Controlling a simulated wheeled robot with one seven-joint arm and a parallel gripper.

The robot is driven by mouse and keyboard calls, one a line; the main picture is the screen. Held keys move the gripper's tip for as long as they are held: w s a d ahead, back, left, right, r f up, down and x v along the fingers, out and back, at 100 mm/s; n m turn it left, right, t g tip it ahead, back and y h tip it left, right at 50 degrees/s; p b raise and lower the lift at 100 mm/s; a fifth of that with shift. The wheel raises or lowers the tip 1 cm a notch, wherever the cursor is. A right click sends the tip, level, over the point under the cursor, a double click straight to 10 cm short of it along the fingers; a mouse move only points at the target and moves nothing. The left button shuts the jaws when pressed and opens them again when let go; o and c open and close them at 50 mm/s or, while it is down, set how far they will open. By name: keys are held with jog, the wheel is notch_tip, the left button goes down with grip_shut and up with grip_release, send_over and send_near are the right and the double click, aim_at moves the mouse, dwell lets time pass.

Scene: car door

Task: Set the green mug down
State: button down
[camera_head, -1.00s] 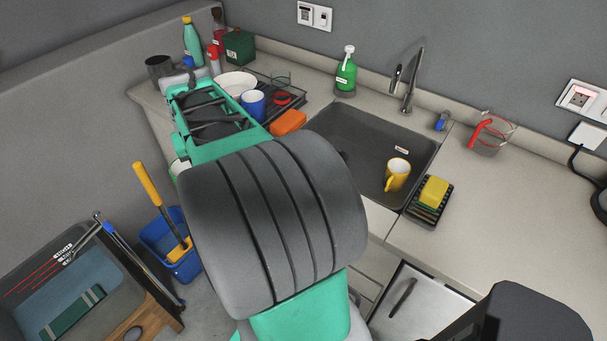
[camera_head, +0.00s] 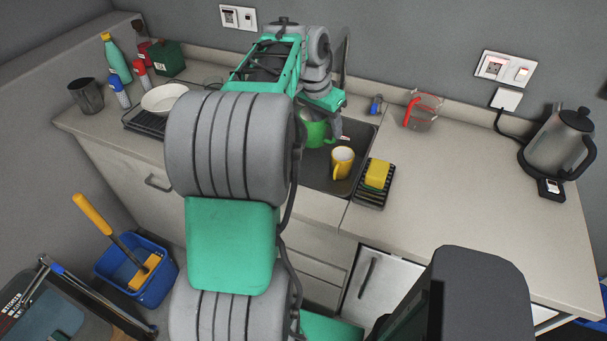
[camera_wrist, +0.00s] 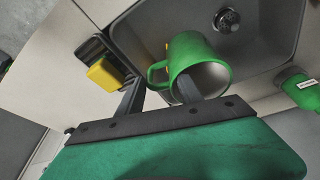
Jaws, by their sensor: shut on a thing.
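The green mug (camera_head: 316,132) shows over the sink (camera_head: 322,177) in the head view, partly hidden by my arm. In the wrist view the green mug (camera_wrist: 184,48) is tilted, its mouth facing my gripper (camera_wrist: 160,92). My gripper is shut on the mug at its handle side. One finger shows at the mug's mouth and the other outside, near the handle. The mug's height above the sink floor cannot be told. A yellow mug (camera_head: 342,161) stands in the sink, close to the green mug; it is mostly hidden in the wrist view.
A yellow sponge (camera_head: 377,174) lies on a black rack (camera_head: 370,197) at the sink's right edge. A measuring jug (camera_head: 422,111) and a kettle (camera_head: 560,143) stand farther right. The counter (camera_head: 455,190) between them is clear. A green soap bottle (camera_wrist: 300,92) shows in the wrist view.

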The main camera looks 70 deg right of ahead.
jog(key=shift+m, duration=0.3)
notch_tip(320, 180, down, 24)
jog(key=b, duration=0.5)
jog(key=shift+a, duration=0.1)
jog(key=c, duration=0.8)
grip_release()
jog(key=shift+o, duration=0.2)
